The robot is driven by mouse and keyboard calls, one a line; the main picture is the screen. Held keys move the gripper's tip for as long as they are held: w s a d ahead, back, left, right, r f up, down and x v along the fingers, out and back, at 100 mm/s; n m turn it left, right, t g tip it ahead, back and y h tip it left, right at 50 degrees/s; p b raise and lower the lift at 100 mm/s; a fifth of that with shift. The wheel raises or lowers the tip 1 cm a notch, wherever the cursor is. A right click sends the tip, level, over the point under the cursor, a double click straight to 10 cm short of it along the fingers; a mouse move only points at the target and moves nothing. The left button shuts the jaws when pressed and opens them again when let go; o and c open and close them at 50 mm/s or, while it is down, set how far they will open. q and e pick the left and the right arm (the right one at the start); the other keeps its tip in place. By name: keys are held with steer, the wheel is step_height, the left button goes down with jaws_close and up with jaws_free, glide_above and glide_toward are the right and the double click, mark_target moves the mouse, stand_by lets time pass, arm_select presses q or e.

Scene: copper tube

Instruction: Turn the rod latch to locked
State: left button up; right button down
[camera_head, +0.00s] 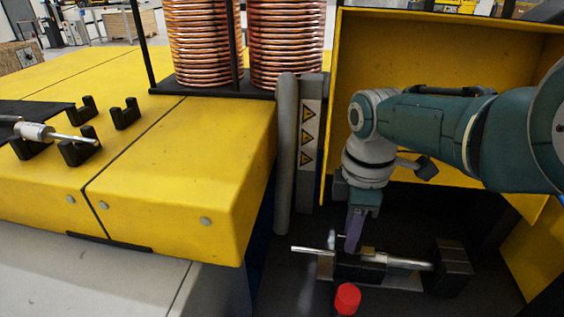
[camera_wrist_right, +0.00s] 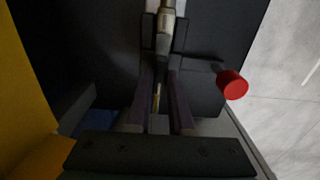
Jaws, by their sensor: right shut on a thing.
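The rod latch is a silver rod (camera_head: 408,263) lying level through a dark block, its thin end sticking out to the left in the head view. The rod also shows in the wrist view (camera_wrist_right: 166,8). A red knob (camera_head: 347,298) is in front of it and sits on a short dark stem in the wrist view (camera_wrist_right: 232,84). My right gripper (camera_head: 352,246) points down at the middle of the latch. Its two purple fingers in the wrist view (camera_wrist_right: 162,68) close around the latch there. The fingers hide the exact contact. My left gripper is not in view.
A yellow housing wall (camera_head: 455,50) stands behind my right arm. A black block (camera_head: 448,268) is at the rod's right end. A grey post (camera_head: 284,150) and yellow bench (camera_head: 185,150) are to the left. Copper coils (camera_head: 205,40) stand behind. A silver-tipped tool (camera_head: 36,131) lies on black holders.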

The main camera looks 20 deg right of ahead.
steer(key=c, duration=0.8)
jaws_free()
steer(key=shift+r, duration=0.1)
step_height(320, 180, up, 10)
steer(key=p, duration=0.5)
steer(key=shift+p, duration=0.4)
